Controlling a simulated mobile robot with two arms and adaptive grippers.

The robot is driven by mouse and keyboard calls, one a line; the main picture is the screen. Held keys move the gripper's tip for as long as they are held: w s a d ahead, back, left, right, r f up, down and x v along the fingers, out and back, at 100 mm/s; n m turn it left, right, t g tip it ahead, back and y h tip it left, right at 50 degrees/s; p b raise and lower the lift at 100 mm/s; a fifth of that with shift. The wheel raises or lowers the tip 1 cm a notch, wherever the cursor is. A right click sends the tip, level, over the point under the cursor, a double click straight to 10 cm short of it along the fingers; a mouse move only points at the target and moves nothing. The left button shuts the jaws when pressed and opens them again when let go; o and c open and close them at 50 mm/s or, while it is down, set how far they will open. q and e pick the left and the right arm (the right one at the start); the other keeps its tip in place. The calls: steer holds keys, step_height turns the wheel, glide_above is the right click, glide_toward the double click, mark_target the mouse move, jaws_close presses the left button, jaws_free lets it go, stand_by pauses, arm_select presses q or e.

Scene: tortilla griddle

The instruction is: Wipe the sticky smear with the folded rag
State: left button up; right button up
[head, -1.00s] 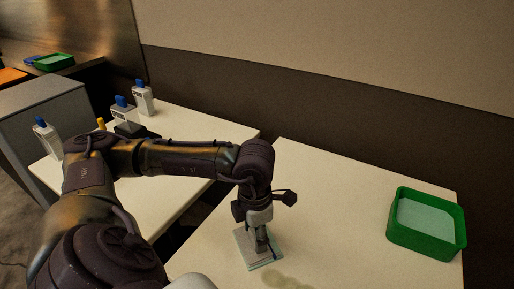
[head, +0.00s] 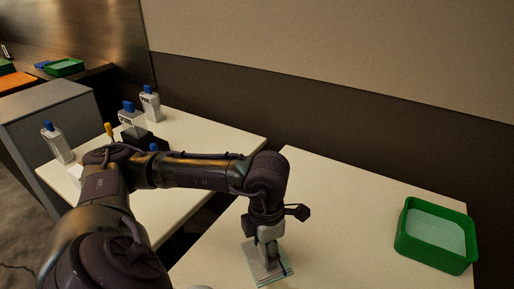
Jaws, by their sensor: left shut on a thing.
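My left gripper (head: 268,256) points straight down and is shut on the folded rag (head: 256,274). The rag is a pale, layered square with darker stripes. It lies flat on, or just above, the cream table (head: 350,225) near the bottom of the view; I cannot tell whether it presses on the top. The gripper hides the middle of the rag. The sticky smear does not show; the rag or the picture's lower edge may hide it. My right gripper is out of view.
A green tray (head: 405,236) with a pale lining stands at the table's right end. A second table (head: 190,128) at the left bears several blue-capped bottles (head: 150,106) and a dark block. A dark gap separates the tables. A wall runs behind.

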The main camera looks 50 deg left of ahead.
mark_target(278, 275)
arm_select(q)
steer(key=shift+d, duration=0.9)
steer(key=shift+d, duration=0.1)
steer(key=d, duration=0.4)
steer(key=shift+f, duration=0.15)
steer(key=shift+s+a+f, duration=0.1)
steer(key=shift+s+a, duration=0.1)
steer(key=shift+s+a+b, duration=0.25)
steer(key=shift+b, duration=0.15)
steer(key=s+a, duration=0.1)
steer(key=s+a+b, duration=0.1)
steer(key=shift+a, duration=0.35)
steer(key=shift+s+a, duration=0.2)
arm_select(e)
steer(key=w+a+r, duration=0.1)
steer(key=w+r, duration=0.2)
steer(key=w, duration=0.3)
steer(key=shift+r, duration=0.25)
arm_select(q)
steer(key=shift+a, duration=0.1)
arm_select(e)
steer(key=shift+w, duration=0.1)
